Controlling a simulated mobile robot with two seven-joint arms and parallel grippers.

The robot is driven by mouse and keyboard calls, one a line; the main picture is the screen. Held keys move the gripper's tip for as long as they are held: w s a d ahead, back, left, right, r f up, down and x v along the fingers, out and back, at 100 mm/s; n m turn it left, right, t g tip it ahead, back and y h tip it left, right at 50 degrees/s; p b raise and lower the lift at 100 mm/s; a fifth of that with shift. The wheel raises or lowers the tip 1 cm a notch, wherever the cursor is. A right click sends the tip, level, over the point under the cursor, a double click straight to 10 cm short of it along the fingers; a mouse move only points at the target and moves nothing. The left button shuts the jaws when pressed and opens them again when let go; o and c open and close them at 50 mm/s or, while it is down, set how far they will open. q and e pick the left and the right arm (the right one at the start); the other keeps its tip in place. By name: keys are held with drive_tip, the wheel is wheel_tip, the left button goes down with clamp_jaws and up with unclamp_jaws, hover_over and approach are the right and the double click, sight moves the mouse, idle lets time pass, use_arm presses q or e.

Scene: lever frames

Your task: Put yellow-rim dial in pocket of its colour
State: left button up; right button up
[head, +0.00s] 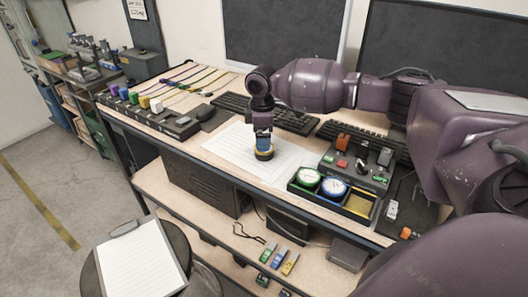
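The yellow-rim dial (264,156) is at the white paper sheet in the middle of the desk, partly hidden under my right gripper. My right gripper (263,147) points straight down with its fingertips at the dial. I cannot tell whether the fingers are closed on it, or whether it rests on the sheet or is just above it. A dark tray (327,205) with pockets stands to the right. A green-rim dial (307,178) lies in its left pocket and a blue-rim dial (334,188) in the middle one. The yellow pocket (358,204) at the right is empty. My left gripper is out of view.
A control box with levers (356,160) stands right behind the tray. Keyboards (270,112) lie behind the paper sheet (228,144). Coloured blocks and cables (155,104) are at the desk's left. A stool with a clipboard (140,262) stands in front.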

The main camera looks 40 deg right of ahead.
wheel_tip(320, 180, down, 4)
drive_tip(key=shift+r, duration=0.1)
drive_tip(key=c, duration=1.1)
